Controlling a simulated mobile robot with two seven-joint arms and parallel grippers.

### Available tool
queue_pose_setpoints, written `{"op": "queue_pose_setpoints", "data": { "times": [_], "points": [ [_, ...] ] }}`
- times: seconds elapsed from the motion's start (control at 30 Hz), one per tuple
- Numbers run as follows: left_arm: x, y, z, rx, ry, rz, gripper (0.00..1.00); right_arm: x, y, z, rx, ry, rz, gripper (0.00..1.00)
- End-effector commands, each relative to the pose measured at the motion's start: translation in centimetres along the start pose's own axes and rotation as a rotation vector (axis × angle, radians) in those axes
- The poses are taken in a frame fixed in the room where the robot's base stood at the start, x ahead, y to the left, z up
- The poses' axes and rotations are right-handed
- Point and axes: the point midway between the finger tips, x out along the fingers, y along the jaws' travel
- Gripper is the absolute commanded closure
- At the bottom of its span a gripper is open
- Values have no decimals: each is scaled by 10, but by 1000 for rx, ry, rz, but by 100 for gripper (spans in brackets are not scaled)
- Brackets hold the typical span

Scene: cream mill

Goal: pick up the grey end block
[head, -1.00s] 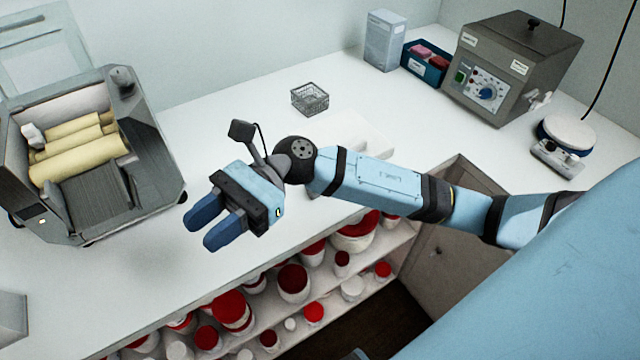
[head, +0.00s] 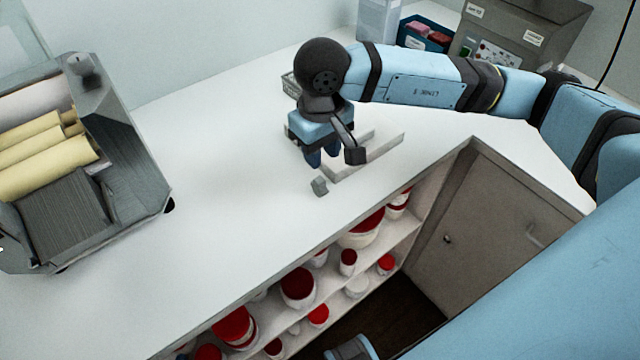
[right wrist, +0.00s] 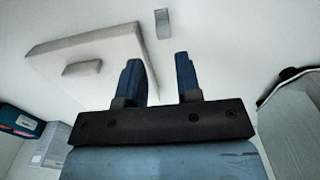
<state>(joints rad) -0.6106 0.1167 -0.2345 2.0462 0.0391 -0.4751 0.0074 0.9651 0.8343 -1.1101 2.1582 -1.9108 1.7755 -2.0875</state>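The grey end block (head: 319,186) is a small block lying on the white counter, just in front of my right gripper in the head view. It also shows in the right wrist view (right wrist: 163,24), beyond the fingertips and roughly in line with the gap between them. My right gripper (head: 322,160) points down over the counter, apart from the block. Its two blue fingers (right wrist: 160,75) are open with nothing between them. My left gripper is not in view.
A pale slab (head: 372,156) lies beside the gripper, partly hidden; the wrist view shows a smaller piece on it (right wrist: 82,68). A roller mill (head: 90,160) stands at left. The counter's front edge is above shelves of jars (head: 297,285).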

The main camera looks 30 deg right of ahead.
Motion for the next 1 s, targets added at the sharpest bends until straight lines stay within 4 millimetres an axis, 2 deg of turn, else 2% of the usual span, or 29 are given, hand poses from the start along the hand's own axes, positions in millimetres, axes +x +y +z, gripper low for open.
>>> {"op": "queue_pose_setpoints", "data": {
  "times": [0.1,0.37,0.6,0.73,0.93,0.97,1.0],
  "points": [
    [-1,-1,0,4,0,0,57,20,0,0,2,-3,-1,68],
    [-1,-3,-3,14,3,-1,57,40,-2,0,1,-3,-2,68],
    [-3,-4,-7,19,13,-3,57,76,-4,1,3,-4,-2,68],
    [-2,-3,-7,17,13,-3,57,84,-4,0,2,-2,-2,68],
    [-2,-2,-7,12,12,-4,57,85,-4,0,2,-1,-2,68],
    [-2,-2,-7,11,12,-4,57,85,-4,0,2,-1,-2,70],
    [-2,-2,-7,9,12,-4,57,85,-4,0,2,-1,-2,80]
  ]
}}
